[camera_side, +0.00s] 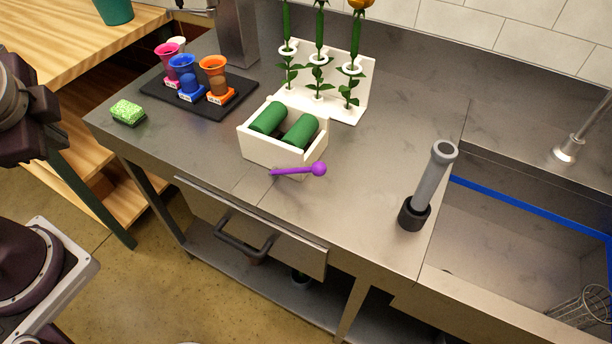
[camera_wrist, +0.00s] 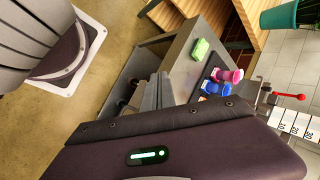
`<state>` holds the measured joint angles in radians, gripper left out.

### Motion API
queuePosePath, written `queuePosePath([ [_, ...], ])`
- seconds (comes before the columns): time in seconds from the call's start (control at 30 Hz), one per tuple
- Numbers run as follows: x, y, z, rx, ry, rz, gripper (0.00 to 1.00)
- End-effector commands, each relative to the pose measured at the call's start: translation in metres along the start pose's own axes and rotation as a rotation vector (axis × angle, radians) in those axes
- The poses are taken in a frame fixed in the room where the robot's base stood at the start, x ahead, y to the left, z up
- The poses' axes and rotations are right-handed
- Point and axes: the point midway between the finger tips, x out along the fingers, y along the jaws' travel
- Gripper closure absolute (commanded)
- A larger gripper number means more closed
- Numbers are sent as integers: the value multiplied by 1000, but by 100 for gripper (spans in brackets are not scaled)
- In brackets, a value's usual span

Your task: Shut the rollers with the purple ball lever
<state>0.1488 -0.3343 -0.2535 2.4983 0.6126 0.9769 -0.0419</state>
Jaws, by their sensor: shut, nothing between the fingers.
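Two green rollers, the left one (camera_side: 268,118) and the right one (camera_side: 300,131), lie side by side in a white box (camera_side: 270,153) on the steel counter. A dark gap shows between them. The purple ball lever (camera_side: 319,169) is at the box's front, its thin arm lying nearly level with the ball at the right end. My gripper (camera_wrist: 158,88) shows in the wrist view with its grey fingers together and empty. It is away from the lever, which does not show in that view.
A white rack (camera_side: 345,98) holding flower stems stands behind the box. A black tray (camera_side: 225,108) with coloured cups and a green sponge (camera_side: 128,112) are to the left. A grey tube (camera_side: 431,175) stands right, by the sink. The counter around the lever is clear.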

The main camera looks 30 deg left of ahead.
Motion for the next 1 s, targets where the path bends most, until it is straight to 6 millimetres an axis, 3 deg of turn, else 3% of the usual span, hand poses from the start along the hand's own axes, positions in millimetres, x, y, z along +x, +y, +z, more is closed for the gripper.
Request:
queuePosePath([
  [0.07,16,-18,-19,354,-41,-154,100],
  [0.17,26,-31,-74,788,5,-358,100],
  [0.2,28,-26,-104,956,55,-434,100],
  [0.27,28,-5,-152,1193,162,-541,100],
  [0.3,26,15,-180,1321,245,-598,100],
  [0.43,13,90,-240,1607,511,-716,100],
  [0.5,6,125,-256,1694,631,-747,100],
  [0.63,-5,166,-270,1776,774,-776,100],
  [0.73,-9,177,-272,1795,816,-784,100],
  [1.0,-9,177,-273,1794,817,-786,100],
])
